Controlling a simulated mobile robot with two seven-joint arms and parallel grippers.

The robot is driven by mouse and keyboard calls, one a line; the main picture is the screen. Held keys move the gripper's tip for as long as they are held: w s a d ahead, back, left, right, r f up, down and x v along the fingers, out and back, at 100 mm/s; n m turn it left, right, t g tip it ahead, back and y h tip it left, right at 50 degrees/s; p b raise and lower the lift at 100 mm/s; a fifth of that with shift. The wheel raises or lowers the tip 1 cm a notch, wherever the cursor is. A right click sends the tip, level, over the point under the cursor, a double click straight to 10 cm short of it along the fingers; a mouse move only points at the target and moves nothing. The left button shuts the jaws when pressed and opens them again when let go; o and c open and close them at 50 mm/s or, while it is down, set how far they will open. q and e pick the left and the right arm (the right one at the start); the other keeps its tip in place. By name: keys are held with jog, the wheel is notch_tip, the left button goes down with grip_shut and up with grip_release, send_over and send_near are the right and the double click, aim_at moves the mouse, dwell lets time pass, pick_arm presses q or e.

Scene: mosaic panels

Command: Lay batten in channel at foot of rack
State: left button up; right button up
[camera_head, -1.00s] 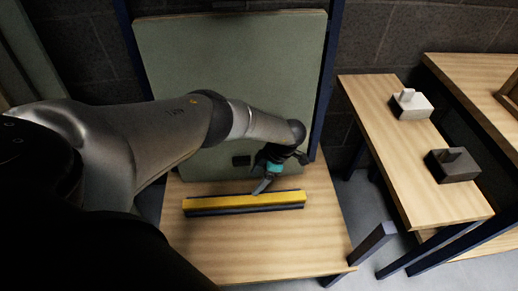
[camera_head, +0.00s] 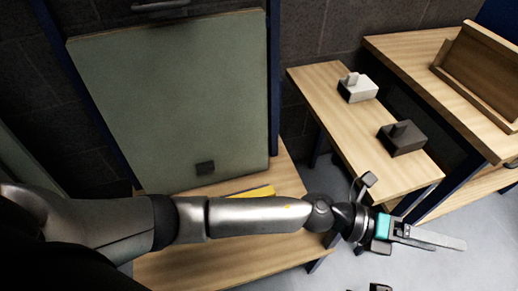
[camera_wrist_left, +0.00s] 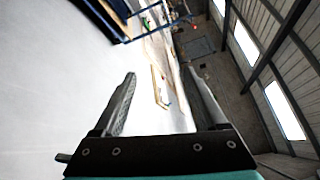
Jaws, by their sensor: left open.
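The yellow batten (camera_head: 252,192) lies on the wooden table at the foot of the rack; only a short piece shows behind my left forearm. The forearm hides the channel and the rest of the batten. The rack holds a large grey-green panel (camera_head: 170,100) that leans upright at the back. My left gripper (camera_head: 445,240) is out over the floor, right of the table and well apart from the batten. In the left wrist view its two fingers (camera_wrist_left: 164,95) stand apart with nothing between them.
A further table (camera_head: 420,60) bears a wooden tray-like frame (camera_head: 480,70).

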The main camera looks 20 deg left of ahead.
pick_arm(q)
jog(key=w+a+r+n+t, duration=0.4)
jog(key=w+r+n+t, duration=0.2)
jog(key=r+n+t, duration=0.4)
jog(key=w+a+f+n+t+y, duration=0.45)
jog(key=a+n+y, duration=0.35)
jog(key=a+n, duration=0.3)
jog(key=a+f+n+g+y, duration=0.4)
jog(key=a+f+n+y, duration=0.2)
jog(key=a+f+n, duration=0.4)
jog(key=s+a+f+n+g+y, duration=0.1)
jog(key=s+a+f+n+g, duration=0.1)
jog(key=s+a+f+g, duration=0.2)
jog(key=s+a+f+n+g+y, duration=0.1)
jog(key=s+a+f+n+g, duration=0.2)
jog(key=s+f, duration=0.7)
jog(key=s+a+g, duration=0.2)
jog(key=s+a, duration=0.1)
jog(key=s, duration=0.1)
jog(key=shift+s+a+f+y, duration=0.2)
jog(key=shift+a+f+y, duration=0.05)
jog(key=shift+f+y, duration=0.1)
